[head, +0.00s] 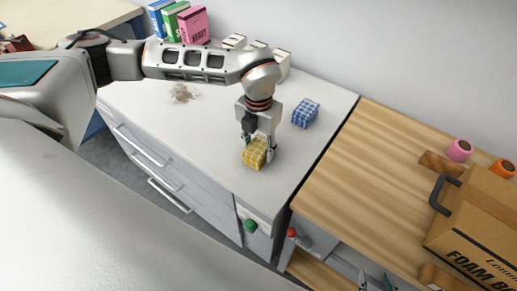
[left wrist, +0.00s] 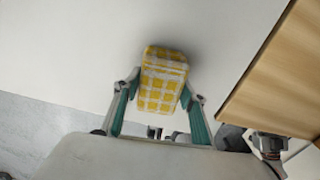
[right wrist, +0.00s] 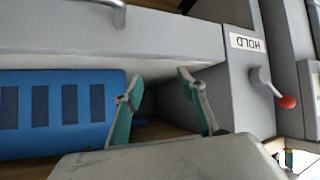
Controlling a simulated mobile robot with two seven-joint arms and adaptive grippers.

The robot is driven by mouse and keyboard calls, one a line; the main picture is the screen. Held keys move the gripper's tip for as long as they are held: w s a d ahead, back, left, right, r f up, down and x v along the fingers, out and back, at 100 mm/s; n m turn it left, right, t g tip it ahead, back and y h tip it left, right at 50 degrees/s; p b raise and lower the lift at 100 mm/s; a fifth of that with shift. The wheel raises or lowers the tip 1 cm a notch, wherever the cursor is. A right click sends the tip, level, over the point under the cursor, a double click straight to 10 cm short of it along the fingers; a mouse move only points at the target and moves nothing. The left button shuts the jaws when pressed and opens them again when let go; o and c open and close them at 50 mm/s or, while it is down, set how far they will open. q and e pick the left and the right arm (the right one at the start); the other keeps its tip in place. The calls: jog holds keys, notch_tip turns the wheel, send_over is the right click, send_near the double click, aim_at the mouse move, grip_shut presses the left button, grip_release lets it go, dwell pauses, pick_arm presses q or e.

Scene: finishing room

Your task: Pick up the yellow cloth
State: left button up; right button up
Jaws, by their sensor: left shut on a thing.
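The yellow cloth (head: 255,153) is a folded, yellow-and-white checked block on the white counter top. My left gripper (head: 258,150) comes down on it from above, with its fingers on either side. In the left wrist view the cloth (left wrist: 162,82) sits between the fingertips of the left gripper (left wrist: 162,98), which are shut on it. I cannot tell whether the cloth is clear of the counter. My right gripper (right wrist: 158,88) shows only in the right wrist view, open and empty, in front of the cabinet.
A blue checked cloth (head: 305,113) lies on the white counter (head: 215,155), close behind the yellow one. Small white boxes (head: 283,62) and upright coloured packs (head: 193,24) stand at the back. A wooden bench (head: 345,185) with a cardboard box (head: 485,215) adjoins on the right. A red-knobbed lever (right wrist: 276,92) sticks out near my right gripper.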

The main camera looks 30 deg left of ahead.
aim_at(259, 145)
pick_arm(q)
jog(key=shift+r, duration=0.15)
notch_tip(259, 145, up, 20)
dwell(0.4)
jog(key=shift+o, duration=0.8)
jog(key=shift+f, duration=0.2)
